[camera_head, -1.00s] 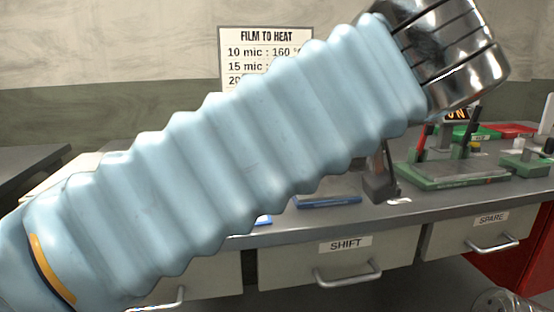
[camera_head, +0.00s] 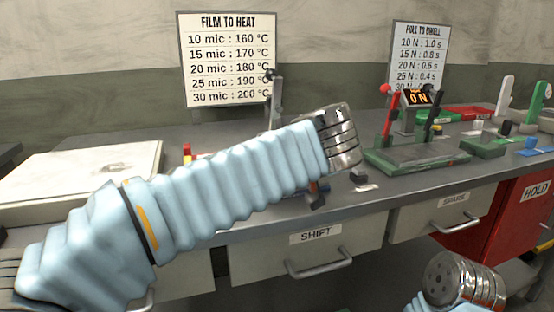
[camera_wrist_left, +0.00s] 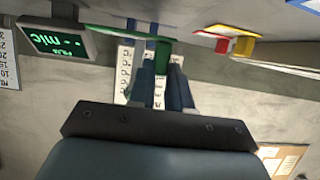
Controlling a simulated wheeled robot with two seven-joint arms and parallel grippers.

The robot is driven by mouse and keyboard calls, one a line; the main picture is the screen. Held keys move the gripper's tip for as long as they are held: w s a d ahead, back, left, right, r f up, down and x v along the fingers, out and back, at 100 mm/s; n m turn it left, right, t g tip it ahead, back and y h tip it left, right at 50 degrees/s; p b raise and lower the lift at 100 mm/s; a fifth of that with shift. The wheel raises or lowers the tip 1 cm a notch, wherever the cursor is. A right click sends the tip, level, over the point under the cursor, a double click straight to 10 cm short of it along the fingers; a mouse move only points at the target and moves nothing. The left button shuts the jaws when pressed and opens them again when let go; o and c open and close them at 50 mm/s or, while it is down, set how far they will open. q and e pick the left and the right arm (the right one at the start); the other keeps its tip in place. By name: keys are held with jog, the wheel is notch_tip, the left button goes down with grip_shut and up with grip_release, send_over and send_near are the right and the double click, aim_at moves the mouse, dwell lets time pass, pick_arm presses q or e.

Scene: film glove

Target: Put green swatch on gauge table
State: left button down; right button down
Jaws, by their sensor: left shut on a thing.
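In the left wrist view my left gripper (camera_wrist_left: 160,88) is shut on the green swatch (camera_wrist_left: 120,33), a thin green strip seen nearly edge-on. It extends to the left of the fingers and a short green end shows between them. A dark gauge display (camera_wrist_left: 58,40) with green "mic" lettering is left of the swatch. In the head view my left arm and its metal wrist hide the gripper, the swatch and most of the gauge area; I cannot make out the gauge table. My right wrist shows at the bottom right, but its gripper is out of view.
The grey bench holds a pale flat board (camera_head: 80,172) at left and a green-based device (camera_head: 415,157) at right, near a "0 N" display (camera_head: 418,98). A red and yellow piece (camera_wrist_left: 240,42) stands near the swatch. Drawers and a red cabinet (camera_head: 500,225) lie below.

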pick_arm(q)
jog(key=shift+s+f, duration=0.1)
jog(key=shift+f, duration=1.15)
jog(key=shift+f+b, duration=0.25)
jog(key=shift+b, duration=0.15)
jog(key=c, duration=1.1)
grip_release()
jog(key=shift+r, duration=0.1)
jog(key=shift+o, duration=0.2)
jog(key=shift+s+d+r+p, duration=0.15)
jog(key=shift+r+p, duration=0.1)
jog(key=shift+p, duration=0.1)
jog(key=b+v, duration=0.1)
jog(key=v, duration=1)
jog(key=shift+s, duration=0.35)
